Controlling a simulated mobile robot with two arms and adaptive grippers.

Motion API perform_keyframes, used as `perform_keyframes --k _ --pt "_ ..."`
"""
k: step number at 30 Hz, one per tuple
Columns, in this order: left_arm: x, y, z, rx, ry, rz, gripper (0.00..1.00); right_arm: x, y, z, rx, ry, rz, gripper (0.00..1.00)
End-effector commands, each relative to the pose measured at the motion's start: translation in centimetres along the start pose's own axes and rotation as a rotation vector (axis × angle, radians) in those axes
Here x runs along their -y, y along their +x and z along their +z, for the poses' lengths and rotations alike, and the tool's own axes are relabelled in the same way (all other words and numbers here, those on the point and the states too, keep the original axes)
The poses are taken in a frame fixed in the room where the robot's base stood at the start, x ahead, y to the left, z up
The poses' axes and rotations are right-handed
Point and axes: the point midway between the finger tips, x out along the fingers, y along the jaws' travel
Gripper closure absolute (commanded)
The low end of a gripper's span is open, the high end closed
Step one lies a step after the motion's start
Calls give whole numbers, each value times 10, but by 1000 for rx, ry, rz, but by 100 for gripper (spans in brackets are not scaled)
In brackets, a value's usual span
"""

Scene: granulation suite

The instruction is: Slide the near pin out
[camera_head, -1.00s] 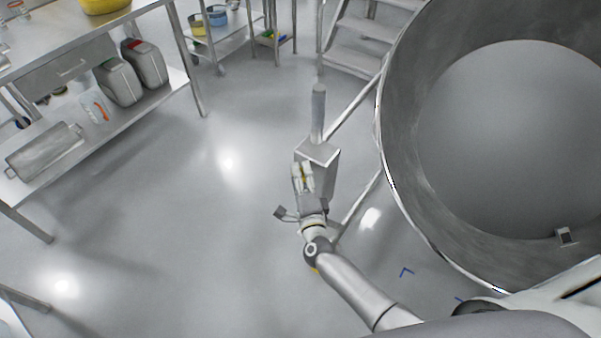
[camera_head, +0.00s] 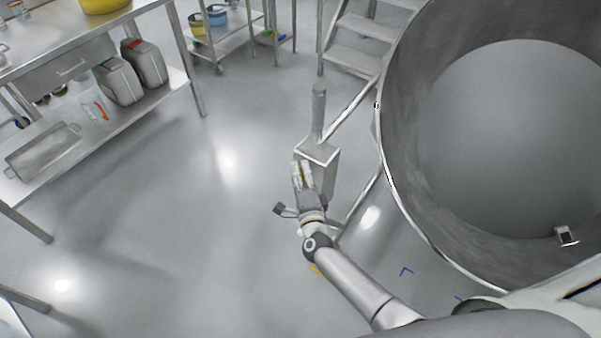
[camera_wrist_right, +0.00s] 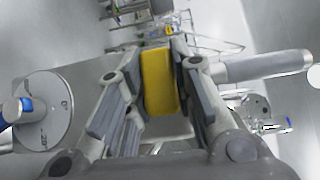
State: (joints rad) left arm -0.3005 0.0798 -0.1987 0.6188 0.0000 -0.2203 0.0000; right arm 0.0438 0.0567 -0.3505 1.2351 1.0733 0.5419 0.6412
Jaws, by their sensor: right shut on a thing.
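My right gripper (camera_head: 302,172) is beside the near face of a grey metal post (camera_head: 320,155) with a round upright bar on top. In the right wrist view, its two fingers (camera_wrist_right: 160,95) are shut on a yellow block (camera_wrist_right: 159,80), which looks like the near pin's grip. The pin's shaft and the hole it sits in are hidden, so I cannot tell how far in it is. My left gripper is not in view.
A large open steel vessel (camera_head: 390,165) stands right of the post, joined to it by rails. Steps (camera_head: 355,60) stand behind. A steel table (camera_head: 190,75) with canisters is at the left. The floor between table and post is clear.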

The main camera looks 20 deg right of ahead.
Motion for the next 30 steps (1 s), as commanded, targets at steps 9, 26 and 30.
perform_keyframes --k 9,26,30 --pt "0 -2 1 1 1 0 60 -1 -21 21 1 1 3 100" --pt "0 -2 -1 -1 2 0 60 -1 -20 20 1 0 2 55" --pt "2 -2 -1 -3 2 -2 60 -1 -22 20 1 0 2 55"
